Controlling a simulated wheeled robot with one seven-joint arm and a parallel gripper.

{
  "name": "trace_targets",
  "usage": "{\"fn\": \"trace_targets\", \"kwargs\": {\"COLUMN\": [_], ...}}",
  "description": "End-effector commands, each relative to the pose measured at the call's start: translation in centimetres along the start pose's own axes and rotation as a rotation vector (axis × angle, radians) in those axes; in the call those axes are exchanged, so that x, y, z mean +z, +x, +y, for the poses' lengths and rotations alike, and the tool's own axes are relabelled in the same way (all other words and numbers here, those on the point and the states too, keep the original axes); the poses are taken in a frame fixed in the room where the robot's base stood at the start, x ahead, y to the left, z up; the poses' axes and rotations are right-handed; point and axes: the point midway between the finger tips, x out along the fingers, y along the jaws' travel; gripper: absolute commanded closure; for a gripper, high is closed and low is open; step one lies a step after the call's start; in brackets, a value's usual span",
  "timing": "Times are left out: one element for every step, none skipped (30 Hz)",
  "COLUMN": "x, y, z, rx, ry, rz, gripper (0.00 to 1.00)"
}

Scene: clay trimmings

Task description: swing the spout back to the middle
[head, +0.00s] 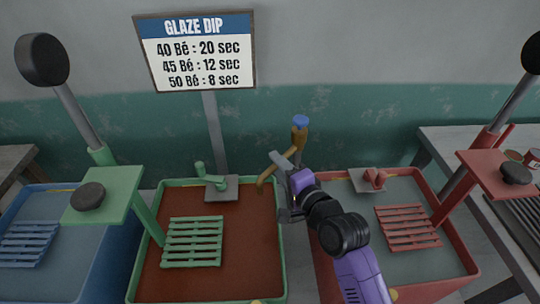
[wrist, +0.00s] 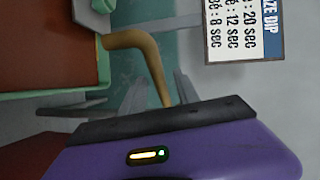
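The tan, bent spout (head: 265,178) comes off a brown post with a blue cap (head: 300,121) behind the gap between the green-rimmed tub and the red tub. Its free end hangs over the right edge of the green-rimmed tub (head: 283,262). In the wrist view the spout (wrist: 150,55) bends down between the two grey fingers, and its lower part is hidden by my gripper body. My gripper (head: 281,188) is at the spout with its fingers apart, one on each side. It also shows in the wrist view (wrist: 160,85). Contact cannot be told.
The red tub (head: 470,280) stands right, the blue tub (head: 100,285) left. Slatted racks (head: 193,242) lie in the tubs. A green stand with a plate (head: 105,195) and a red stand (head: 490,172) rise beside them. A glaze sign (head: 195,50) stands behind.

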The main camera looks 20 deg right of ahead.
Motion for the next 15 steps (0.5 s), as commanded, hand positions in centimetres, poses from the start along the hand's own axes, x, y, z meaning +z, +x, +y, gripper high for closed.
{"fn": "trace_targets", "kwargs": {"x": [0.1,0.1,0.1,0.0,0.0,0.0,0.0,0.0,0.0,0.0,0.0,0.0,0.0,0.0,0.0], "y": [0.9,1.3,1.9,2.3,2.6,3.0,3.3,3.5,3.8,3.9,4.0,4.1,4.2,4.2,4.2], "z": [-0.2,-0.2,-0.2,-0.1,-0.1,-0.1,-0.1,-0.1,-0.1,0.0,0.0,0.0,0.0,0.0,0.0], "rx": [0.0,0.0,0.0,0.0,-0.001,0.0,0.0,0.0,0.0,0.001,0.001,0.001,0.001,0.001,0.001], "ry": [0.001,0.001,0.002,0.002,0.001,0.002,0.002,0.002,0.001,0.0,0.0,0.0,-0.001,-0.001,-0.001], "rz": [-0.001,-0.001,-0.001,0.0,0.0,0.0,0.0,0.0,0.0,0.0,0.0,0.0,0.0,0.0,0.0], "gripper": [0.62,0.62,0.62,0.62,0.62,0.62,0.62,0.62,0.62,0.62,0.62,0.62,0.62,0.62,0.62]}}
